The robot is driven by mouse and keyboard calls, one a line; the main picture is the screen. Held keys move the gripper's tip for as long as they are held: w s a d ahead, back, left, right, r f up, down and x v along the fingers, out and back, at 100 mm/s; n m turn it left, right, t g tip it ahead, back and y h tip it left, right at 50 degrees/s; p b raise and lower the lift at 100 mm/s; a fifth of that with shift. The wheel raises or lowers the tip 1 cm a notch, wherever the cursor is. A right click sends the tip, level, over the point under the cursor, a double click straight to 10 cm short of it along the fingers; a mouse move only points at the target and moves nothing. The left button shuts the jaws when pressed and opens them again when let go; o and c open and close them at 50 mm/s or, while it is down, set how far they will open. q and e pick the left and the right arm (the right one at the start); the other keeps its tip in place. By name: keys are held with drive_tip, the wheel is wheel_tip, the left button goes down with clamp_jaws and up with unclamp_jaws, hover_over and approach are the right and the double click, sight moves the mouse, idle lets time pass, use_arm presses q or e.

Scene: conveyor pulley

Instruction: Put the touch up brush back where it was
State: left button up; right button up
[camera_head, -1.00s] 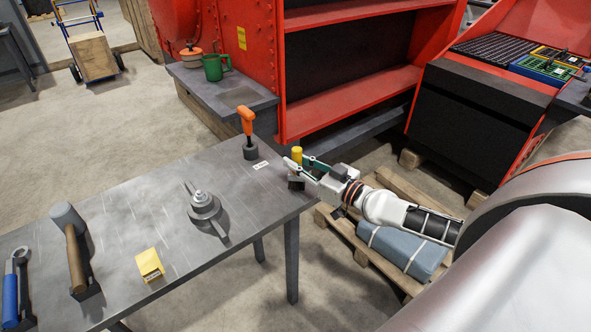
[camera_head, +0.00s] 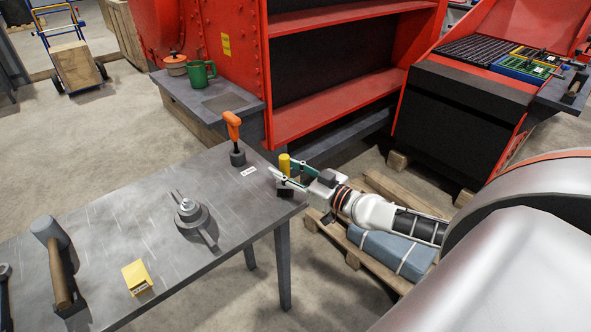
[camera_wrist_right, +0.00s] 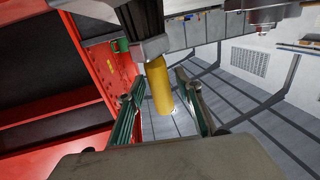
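A yellow cylindrical handle (camera_head: 284,163) rises from a dark block (camera_head: 285,190) at the right end of the grey table (camera_head: 120,215). Its bristles are not visible, so I cannot tell whether it is the touch up brush. My right gripper (camera_head: 289,171) is around the handle, one finger on each side. In the right wrist view the yellow handle (camera_wrist_right: 161,88) is between the fingertips of the right gripper (camera_wrist_right: 159,76), with narrow gaps, so it looks open. An orange-handled tool (camera_head: 233,125) stands in a dark holder near a white label. My left gripper is out of view.
A metal part with a spindle (camera_head: 190,211), a yellow box (camera_head: 137,277) and a hammer (camera_head: 58,265) are on the table. A green mug (camera_head: 199,73) stands on a low ledge behind. A red machine with shelves (camera_head: 335,115) rises beyond. A pallet lies below my right arm.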

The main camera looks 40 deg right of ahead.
drive_tip(key=shift+b+v, duration=0.65)
drive_tip(key=shift+v, duration=5.3)
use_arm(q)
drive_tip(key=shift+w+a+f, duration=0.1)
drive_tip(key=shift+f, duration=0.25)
use_arm(e)
drive_tip(key=s+a+f+g+h, duration=0.1)
drive_tip(key=s+a+f, duration=0.3)
drive_tip(key=f, duration=0.5)
drive_tip(key=s+a+f+g, duration=0.3)
drive_tip(key=s+a+f, duration=0.2)
drive_tip(key=a+f, duration=0.3)
drive_tip(key=s+a+f+n+g+h, duration=0.1)
drive_tip(key=s+a+f+g, duration=0.1)
drive_tip(key=s+a+f, duration=0.3)
drive_tip(key=a+f, duration=0.3)
drive_tip(key=f, duration=0.1)
drive_tip(key=shift+f+g+h, duration=0.3)
drive_tip(key=shift+f, duration=0.05)
use_arm(q)
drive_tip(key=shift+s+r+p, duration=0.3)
drive_tip(key=shift+p, duration=0.5)
use_arm(e)
drive_tip(key=shift+s+a+r, duration=0.15)
drive_tip(key=shift+a+r, duration=0.1)
drive_tip(key=shift+r, duration=0.3)
